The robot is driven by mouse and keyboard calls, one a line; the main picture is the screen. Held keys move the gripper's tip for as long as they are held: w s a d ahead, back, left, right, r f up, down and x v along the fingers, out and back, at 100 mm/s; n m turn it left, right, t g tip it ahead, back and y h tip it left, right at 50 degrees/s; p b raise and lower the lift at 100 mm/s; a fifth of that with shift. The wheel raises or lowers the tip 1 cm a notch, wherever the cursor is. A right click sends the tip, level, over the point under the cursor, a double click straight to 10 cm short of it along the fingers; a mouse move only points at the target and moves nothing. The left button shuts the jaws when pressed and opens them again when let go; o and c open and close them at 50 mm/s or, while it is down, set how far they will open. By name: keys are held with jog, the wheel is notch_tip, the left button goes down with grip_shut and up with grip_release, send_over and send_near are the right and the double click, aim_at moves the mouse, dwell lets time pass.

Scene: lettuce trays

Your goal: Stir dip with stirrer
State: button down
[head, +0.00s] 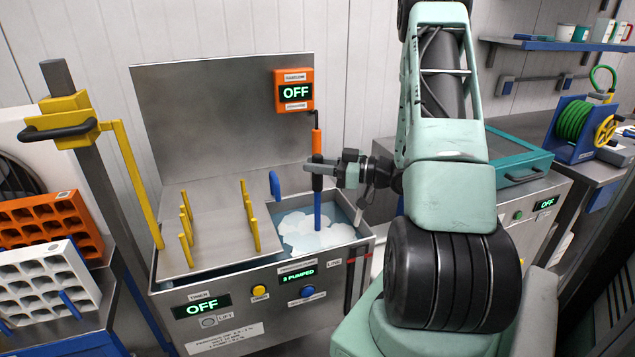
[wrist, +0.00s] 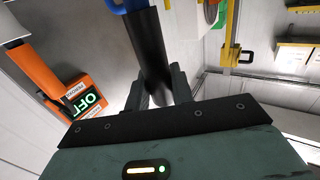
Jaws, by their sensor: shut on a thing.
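The dip (head: 318,240) is a bluish liquid with white foam patches in the right part of a steel tank (head: 240,316). My gripper (head: 318,172) is shut on the stirrer's black grip, above the dip. In the wrist view the black grip (wrist: 150,62) runs between my fingers (wrist: 158,92). The stirrer's lower end is hidden in the liquid and foam.
A steel plate with yellow pegs (head: 218,236) covers the tank's left part. An orange box reading OFF (head: 295,91) hangs on the back panel. Orange (head: 42,224) and white (head: 40,284) trays stand left.

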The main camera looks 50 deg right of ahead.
notch_tip(320, 180, up, 9)
jog(key=p, duration=0.7)
jog(key=shift+f, duration=0.25)
notch_tip(320, 180, down, 9)
jog(key=b, duration=0.7)
jog(key=shift+r, duration=0.35)
notch_tip(320, 180, up, 9)
jog(key=p, duration=0.7)
jog(key=shift+f, duration=0.35)
